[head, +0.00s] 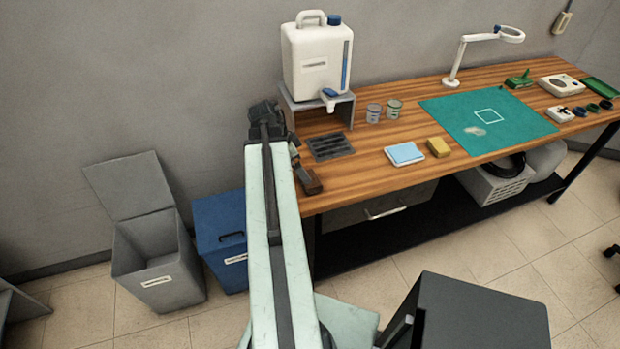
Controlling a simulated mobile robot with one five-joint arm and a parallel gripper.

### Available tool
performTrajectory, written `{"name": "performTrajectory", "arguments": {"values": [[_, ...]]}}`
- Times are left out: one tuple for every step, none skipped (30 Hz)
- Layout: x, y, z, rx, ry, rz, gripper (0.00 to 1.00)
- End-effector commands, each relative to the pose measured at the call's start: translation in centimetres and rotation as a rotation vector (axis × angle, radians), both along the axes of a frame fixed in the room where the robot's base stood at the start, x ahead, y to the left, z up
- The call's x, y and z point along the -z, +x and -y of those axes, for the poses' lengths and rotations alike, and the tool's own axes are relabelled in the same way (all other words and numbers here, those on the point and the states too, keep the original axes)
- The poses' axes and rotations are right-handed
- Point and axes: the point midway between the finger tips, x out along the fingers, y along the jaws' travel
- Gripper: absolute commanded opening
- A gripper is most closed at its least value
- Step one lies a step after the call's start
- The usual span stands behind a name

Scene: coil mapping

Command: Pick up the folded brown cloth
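I see no cloth that is clearly brown and folded. My arm reaches up from the bottom middle to the table's left end.
On the table (360,180) are a yellow sponge (438,147), a drip tray (330,147), two cups (383,110), a green mat (485,121) and a white jug (317,62) on a stand. A grey bin (158,262) and blue bin (222,240) stand left of the table.

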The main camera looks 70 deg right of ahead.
Motion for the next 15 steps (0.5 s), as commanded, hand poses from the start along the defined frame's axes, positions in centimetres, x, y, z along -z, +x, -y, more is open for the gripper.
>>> {"name": "performTrajectory", "arguments": {"values": [[0.6,0.0,0.1,-0.001,0.0,0.0,1.0],[0.9,-0.1,0.1,-0.001,0.0,0.0,1.0],[1.5,-0.2,0.2,-0.001,0.001,0.001,1.0],[1.9,-0.3,0.3,-0.001,0.001,0.001,1.0],[2.3,-0.5,0.4,-0.002,0.001,0.0,1.0],[2.7,-0.6,0.5,-0.002,0.001,0.0,1.0],[2.8,-0.6,0.6,-0.002,0.001,0.0,1.0],[2.8,-0.7,0.6,-0.003,0.002,0.0,1.0],[2.6,-0.7,0.6,-0.003,0.001,0.001,1.0],[2.6,-0.7,0.6,-0.004,0.001,0.0,1.0],[2.7,-0.7,0.6,-0.004,0.001,0.0,1.0],[3.0,-0.8,0.7,-0.004,0.001,0.0,1.0],[3.4,-0.9,0.8,-0.004,0.001,0.0,1.0],[3.8,-1.0,0.9,-0.004,0.001,0.0,1.0],[4.5,-1.3,1.0,-0.004,0.001,0.0,1.0]]}}
